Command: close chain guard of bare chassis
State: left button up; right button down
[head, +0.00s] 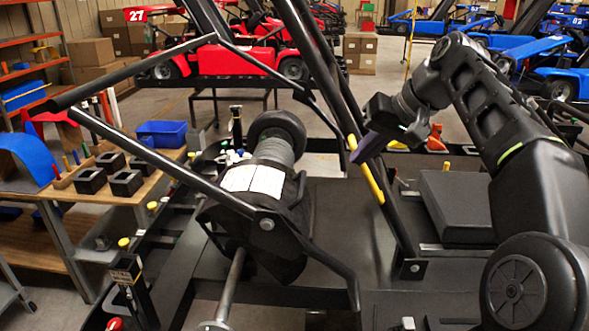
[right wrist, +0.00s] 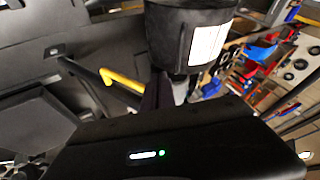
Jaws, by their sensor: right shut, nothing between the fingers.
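The bare chassis (head: 340,220) is a black kart frame with a flat floor and tubes, filling the middle of the head view. A yellow bar (head: 366,168) runs along a slanting black part of it; it also shows in the right wrist view (right wrist: 122,81), beside a dark panel. I cannot tell for sure which part is the chain guard. My right gripper (head: 358,153) is shut and empty, its dark fingers just beside the upper end of the yellow bar; I cannot tell whether they touch. My left gripper is not in view.
A black cylinder with a white label (head: 252,180) and slanting black tubes (head: 180,165) stand left of my right gripper. A black pad (head: 462,204) lies to the right. A wooden bench (head: 110,190) with black bins is at left. Red and blue karts stand behind.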

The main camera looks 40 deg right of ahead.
jog(key=w+a+f+b, duration=0.1)
jog(key=w+a+f, duration=0.3)
jog(key=w+f, duration=0.4)
jog(key=shift+w+f, duration=0.2)
dwell(0.5)
jog(key=shift+a, duration=0.2)
